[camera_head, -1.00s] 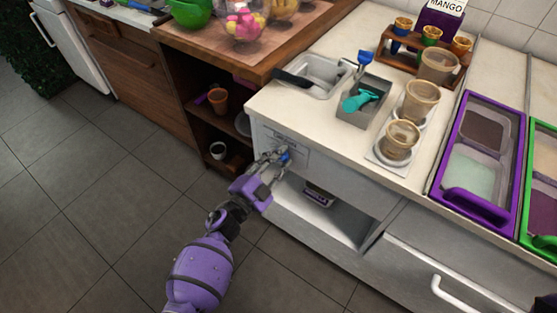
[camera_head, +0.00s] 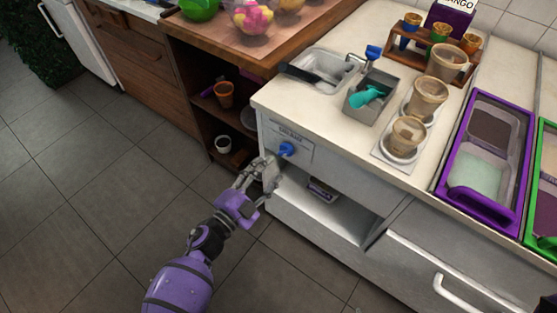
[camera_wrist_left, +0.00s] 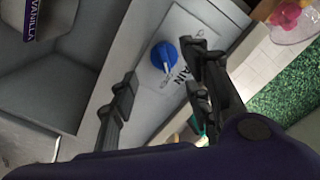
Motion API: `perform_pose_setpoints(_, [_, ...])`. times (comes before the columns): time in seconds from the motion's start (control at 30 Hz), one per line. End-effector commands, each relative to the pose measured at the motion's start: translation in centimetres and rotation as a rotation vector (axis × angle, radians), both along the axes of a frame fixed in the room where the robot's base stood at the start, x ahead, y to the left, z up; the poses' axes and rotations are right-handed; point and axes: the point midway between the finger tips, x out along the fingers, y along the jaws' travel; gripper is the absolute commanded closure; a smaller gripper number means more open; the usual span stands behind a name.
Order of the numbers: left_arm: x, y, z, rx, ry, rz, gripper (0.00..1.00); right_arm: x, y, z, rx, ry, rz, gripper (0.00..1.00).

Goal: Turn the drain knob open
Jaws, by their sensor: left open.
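The blue drain knob (camera_head: 286,149) sits on a labelled plate on the white cabinet front, below the counter edge. It also shows in the left wrist view (camera_wrist_left: 164,56), with a pale handle or pointer on it and the letters "AIN" beside it. My left gripper (camera_head: 258,172) is just below and left of the knob, apart from it. In the left wrist view its two fingers (camera_wrist_left: 160,90) are spread on either side of the knob's line, with nothing between them.
A small sink (camera_head: 322,68) with a blue-handled tap is set in the counter above. An open white shelf (camera_head: 330,212) lies below the knob, holding a small container. A grey bin (camera_head: 370,95) with a teal scoop and several cups stand on the counter. Floor at left is clear.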

Motion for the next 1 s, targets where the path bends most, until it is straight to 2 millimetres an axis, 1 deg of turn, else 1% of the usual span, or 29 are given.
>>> perform_pose_setpoints(0.03, [-0.9, 0.6, -0.1, 0.002, 0.002, 0.0, 0.56, 0.0, 0.0, 0.0, 0.0, 0.0, 0.0, 1.0])
perform_pose_setpoints(0.1, [-1.9, 1.4, -0.1, 0.001, 0.002, 0.001, 0.56, 0.0, 0.0, 0.0, 0.0, 0.0, 0.0, 1.0])
perform_pose_setpoints(0.3, [-3.5, 2.5, 0.0, 0.0, 0.0, 0.0, 0.56, 0.0, 0.0, 0.0, 0.001, 0.0, 0.001, 1.0])
perform_pose_setpoints(0.9, [-3.7, 2.7, 0.0, 0.001, -0.001, 0.0, 0.56, 0.0, 0.1, 0.0, 0.001, 0.0, 0.001, 1.0])
perform_pose_setpoints(1.0, [-3.4, 3.1, -0.3, 0.009, 0.008, 0.021, 0.56, 0.0, 0.1, 0.0, 0.001, 0.0, 0.0, 1.0])
